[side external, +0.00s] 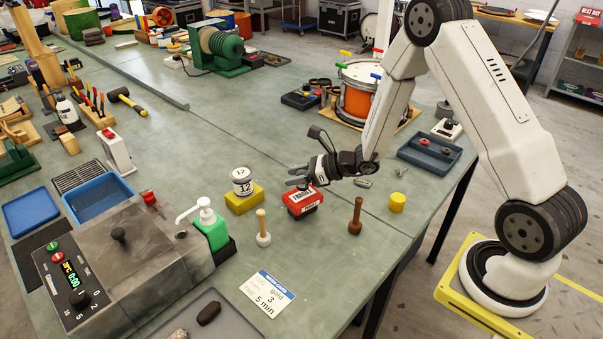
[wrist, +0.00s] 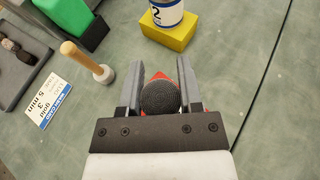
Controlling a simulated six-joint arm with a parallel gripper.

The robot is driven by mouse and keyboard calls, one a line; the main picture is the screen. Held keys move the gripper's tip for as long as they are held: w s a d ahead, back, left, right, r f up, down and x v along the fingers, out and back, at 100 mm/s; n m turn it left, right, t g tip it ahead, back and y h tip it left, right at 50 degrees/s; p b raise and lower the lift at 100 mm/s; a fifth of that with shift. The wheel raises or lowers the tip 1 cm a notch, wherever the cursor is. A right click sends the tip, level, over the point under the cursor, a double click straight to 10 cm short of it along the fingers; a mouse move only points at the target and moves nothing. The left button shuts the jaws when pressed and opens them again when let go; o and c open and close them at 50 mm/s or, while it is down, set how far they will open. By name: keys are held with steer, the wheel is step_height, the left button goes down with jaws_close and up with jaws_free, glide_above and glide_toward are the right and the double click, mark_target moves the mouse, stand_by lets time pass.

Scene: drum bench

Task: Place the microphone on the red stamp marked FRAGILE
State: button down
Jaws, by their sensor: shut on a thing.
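The microphone shows in the wrist view as a round dark mesh head (wrist: 160,97) between the two grey fingers of my gripper (wrist: 160,88). My gripper is shut on it. In the side view my gripper (side external: 300,176) is directly above the red stamp (side external: 303,203), a red block with a white FRAGILE label. The microphone is hard to make out in that view. In the wrist view a little red of the stamp (wrist: 187,74) shows behind the microphone head. I cannot tell whether the microphone touches the stamp.
A yellow block (side external: 243,199) with a white tin (side external: 242,180) on it stands left of the stamp. A wooden-handled tool (side external: 262,228), a brown one (side external: 355,215) and a yellow cylinder (side external: 397,203) stand nearby.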

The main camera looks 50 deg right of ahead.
steer(key=shift+f, duration=1.05)
steer(key=shift+f, duration=0.1)
steer(key=shift+c, duration=1.4)
jaws_free()
steer(key=v, duration=1.2)
